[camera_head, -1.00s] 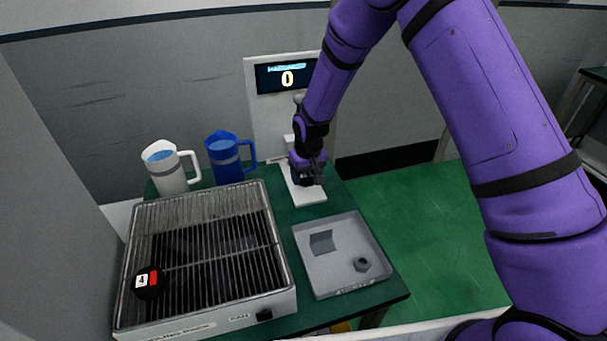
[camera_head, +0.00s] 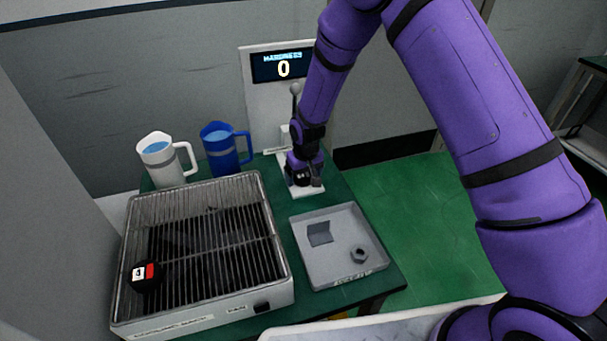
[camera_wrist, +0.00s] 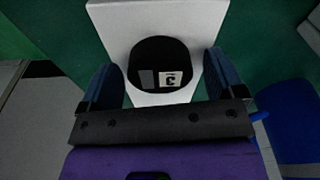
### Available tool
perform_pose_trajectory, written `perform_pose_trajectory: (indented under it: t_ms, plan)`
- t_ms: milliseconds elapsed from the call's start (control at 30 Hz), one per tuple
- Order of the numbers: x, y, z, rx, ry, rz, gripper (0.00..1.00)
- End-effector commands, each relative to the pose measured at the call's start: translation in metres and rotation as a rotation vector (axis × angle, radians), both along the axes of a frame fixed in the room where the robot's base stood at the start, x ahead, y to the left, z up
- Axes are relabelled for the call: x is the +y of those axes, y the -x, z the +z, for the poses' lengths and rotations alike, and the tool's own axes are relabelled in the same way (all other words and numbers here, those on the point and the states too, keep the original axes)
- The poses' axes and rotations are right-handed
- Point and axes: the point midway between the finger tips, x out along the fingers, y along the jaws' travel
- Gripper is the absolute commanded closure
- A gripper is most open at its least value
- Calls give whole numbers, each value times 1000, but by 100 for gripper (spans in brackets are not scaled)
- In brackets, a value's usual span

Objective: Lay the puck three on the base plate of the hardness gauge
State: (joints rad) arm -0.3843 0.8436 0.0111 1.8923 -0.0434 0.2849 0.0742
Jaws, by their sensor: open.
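Puck three (camera_wrist: 160,65) is black, with a white label showing a 3 and a grey patch beside it. It lies on the white base plate (camera_wrist: 205,18) of the hardness gauge in the wrist view. My gripper (camera_wrist: 163,70) is open, with one blue finger on each side of the puck and the puck between them. In the head view my gripper (camera_head: 303,180) is low over the base plate (camera_head: 307,191) and mostly hides the puck. The hardness gauge (camera_head: 262,110) stands at the back, its display reading 0.
A second black puck (camera_head: 146,278) with a red patch sits on the wire grill (camera_head: 205,215) at left. A white jug (camera_head: 160,163) and a blue jug (camera_head: 222,152) stand behind the grill.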

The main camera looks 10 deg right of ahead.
Motion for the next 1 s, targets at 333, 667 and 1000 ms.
perform_pose_trajectory:
  t_ms: [333,667,1000]
  plan:
    - [-1,2,27,-4,-1,0,12]
    - [-4,9,91,-4,-1,0,12]
    - [-5,13,121,-1,0,0,12]
